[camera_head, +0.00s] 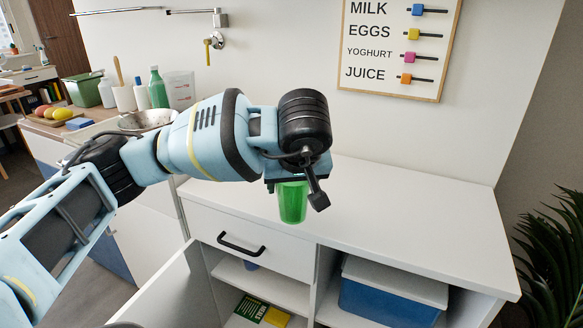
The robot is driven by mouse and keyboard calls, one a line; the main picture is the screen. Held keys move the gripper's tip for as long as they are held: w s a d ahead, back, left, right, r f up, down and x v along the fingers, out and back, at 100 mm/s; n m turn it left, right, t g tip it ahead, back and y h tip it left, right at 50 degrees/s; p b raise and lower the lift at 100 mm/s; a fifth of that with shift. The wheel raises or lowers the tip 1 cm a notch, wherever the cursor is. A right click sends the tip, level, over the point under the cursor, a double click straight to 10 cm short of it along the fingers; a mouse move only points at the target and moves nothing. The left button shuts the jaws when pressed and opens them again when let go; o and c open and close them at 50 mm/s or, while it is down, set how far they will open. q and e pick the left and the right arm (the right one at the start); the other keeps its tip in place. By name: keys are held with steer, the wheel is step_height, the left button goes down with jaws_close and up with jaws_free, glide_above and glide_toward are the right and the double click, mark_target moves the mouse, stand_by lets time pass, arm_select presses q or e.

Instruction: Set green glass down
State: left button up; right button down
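The green glass (292,204) is upright under my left gripper (303,188), its top hidden behind the gripper body. One dark finger shows at the glass's right side, and the gripper appears shut on the glass. In the picture the glass's base lies over the white cabinet top (400,222), close to its front edge. I cannot tell whether the base touches the surface. My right gripper is not in view.
The cabinet top right of the glass is clear. Below are a drawer with a black handle (241,244) and a blue box (388,291) on a shelf. A word board (398,50) hangs on the wall. A metal bowl (147,120) stands left, behind my arm.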

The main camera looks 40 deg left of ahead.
mark_target(293, 193)
arm_select(q)
steer(key=shift+s+d+r, duration=0.2)
steer(key=shift+s+d, duration=1.1)
steer(key=shift+s, duration=0.3)
